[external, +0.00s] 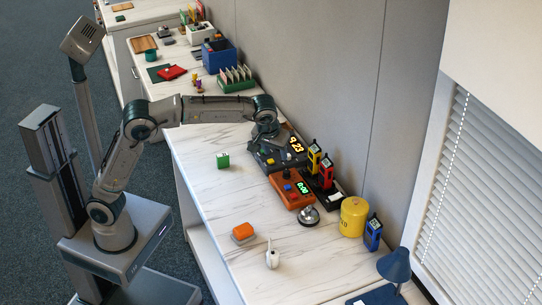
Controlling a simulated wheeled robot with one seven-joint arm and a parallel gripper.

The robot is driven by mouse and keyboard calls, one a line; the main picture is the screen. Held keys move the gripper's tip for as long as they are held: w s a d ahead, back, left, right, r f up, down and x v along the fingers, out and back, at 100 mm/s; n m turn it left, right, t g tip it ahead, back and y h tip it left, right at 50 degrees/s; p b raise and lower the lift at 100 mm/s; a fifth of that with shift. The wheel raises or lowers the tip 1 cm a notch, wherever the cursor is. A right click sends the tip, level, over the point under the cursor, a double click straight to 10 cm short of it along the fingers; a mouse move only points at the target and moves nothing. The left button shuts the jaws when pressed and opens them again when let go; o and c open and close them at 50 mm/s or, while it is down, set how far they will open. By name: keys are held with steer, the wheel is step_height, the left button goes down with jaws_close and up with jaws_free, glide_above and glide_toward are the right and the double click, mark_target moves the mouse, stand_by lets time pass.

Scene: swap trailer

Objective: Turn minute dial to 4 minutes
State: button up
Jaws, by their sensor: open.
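An orange device (287,196) with a green lit display (302,187) that seems to read zeros lies on the white marbled counter. A small dark blue knob (287,174) sits at its far left corner; its setting is too small to read. Behind it stands a dark device (267,157) with a yellow lit display (296,145). No dial markings are legible. My gripper (259,144) points down over the left part of the dark device, open. My wrist hides part of that device, and I cannot tell whether the fingertips touch it.
Yellow and red handsets (314,157) stand on a black base right of the devices. A silver dome (308,216), yellow canister (353,217) and blue handset (373,233) stand nearer.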

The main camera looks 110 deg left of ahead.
mark_target(286, 171)
steer(key=shift+n+y, duration=0.3)
steer(key=shift+n, duration=0.4)
steer(key=b+x, duration=0.1)
steer(key=x, duration=0.4)
steer(key=a+b+x, duration=0.1)
steer(key=x, duration=0.4)
steer(key=a+r+b+x, duration=0.1)
steer(key=x, duration=0.5)
steer(key=shift+w+a+f, duration=0.1)
steer(key=shift+w+a, duration=0.05)
steer(key=shift+w, duration=0.05)
steer(key=c, duration=1)
